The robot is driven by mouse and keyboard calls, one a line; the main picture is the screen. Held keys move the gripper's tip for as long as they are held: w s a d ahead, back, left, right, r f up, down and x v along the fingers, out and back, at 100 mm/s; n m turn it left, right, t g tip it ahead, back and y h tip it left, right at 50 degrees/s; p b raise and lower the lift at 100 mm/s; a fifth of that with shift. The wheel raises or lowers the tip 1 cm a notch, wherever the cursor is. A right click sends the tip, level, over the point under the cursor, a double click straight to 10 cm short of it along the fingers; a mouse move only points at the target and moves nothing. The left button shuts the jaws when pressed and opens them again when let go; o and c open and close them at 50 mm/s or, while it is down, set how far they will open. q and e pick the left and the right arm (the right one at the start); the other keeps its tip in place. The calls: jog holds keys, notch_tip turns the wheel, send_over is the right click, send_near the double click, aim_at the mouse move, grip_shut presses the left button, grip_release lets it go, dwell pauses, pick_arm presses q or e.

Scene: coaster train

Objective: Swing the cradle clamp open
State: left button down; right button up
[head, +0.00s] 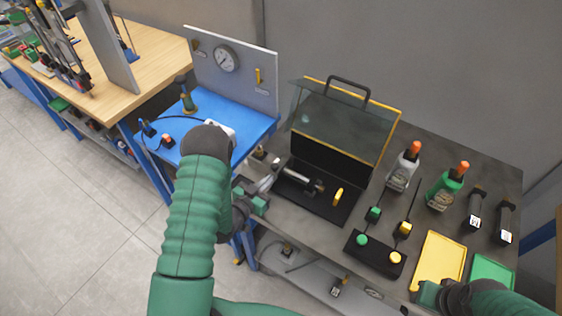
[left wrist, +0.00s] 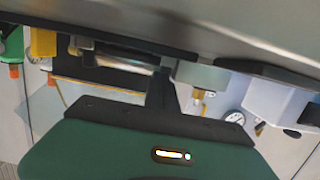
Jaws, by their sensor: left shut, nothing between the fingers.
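The open black case (head: 335,152) on the dark bench holds a metal cylinder (head: 296,175) with a dark end. A yellow handle-like piece (head: 338,197) stands at the right in the case. I cannot clearly tell which part is the cradle clamp. My left gripper (head: 270,184) is beside the case's left side, shut and empty, partly hidden by my arm. In the left wrist view its black fingers (left wrist: 161,92) are together. The metal cylinder (left wrist: 128,55) and a yellow block (left wrist: 43,40) lie beyond them. Whether the fingers touch anything is unclear.
The case's clear lid (head: 345,122) stands raised. A blue station (head: 240,112) with a gauge panel is at the left. Right of the case are a black button box (head: 375,255), two bottle-like tools, and yellow (head: 438,262) and green trays. Bench space between is narrow.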

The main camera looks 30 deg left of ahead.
aim_at(284, 159)
pick_arm(q)
jog(key=shift+r, duration=0.1)
dwell(0.3)
jog(key=shift+w+r+p, duration=0.15)
jog(key=shift+r+p, duration=0.55)
jog(key=shift+r, duration=0.2)
jog(key=shift+w+r+p, duration=0.2)
jog(key=shift+r+p, duration=0.5)
jog(key=shift+r, duration=0.25)
jog(key=shift+w+r+p, duration=0.15)
jog(key=shift+r+p, duration=0.55)
jog(key=shift+r, duration=0.2)
jog(key=shift+w+d+r+p, duration=0.1)
jog(key=shift+w+r+p, duration=0.1)
jog(key=shift+w+r, duration=0.4)
jog(key=shift+w+d+r+p, duration=0.1)
jog(key=shift+w+r+p, duration=0.2)
jog(key=shift+w, duration=0.55)
jog(key=shift+w+r+p, duration=0.15)
jog(key=shift+w+r, duration=0.35)
jog(key=shift+w, duration=0.4)
jog(key=shift+r+b+x, duration=0.15)
jog(key=shift+b+x, duration=0.15)
jog(key=shift+x, duration=0.45)
jog(key=shift+r+b+x, duration=0.1)
jog(key=shift+b+x, duration=0.2)
jog(key=shift+x, duration=0.45)
jog(key=shift+w+r, duration=0.1)
jog(key=shift+r, duration=0.05)
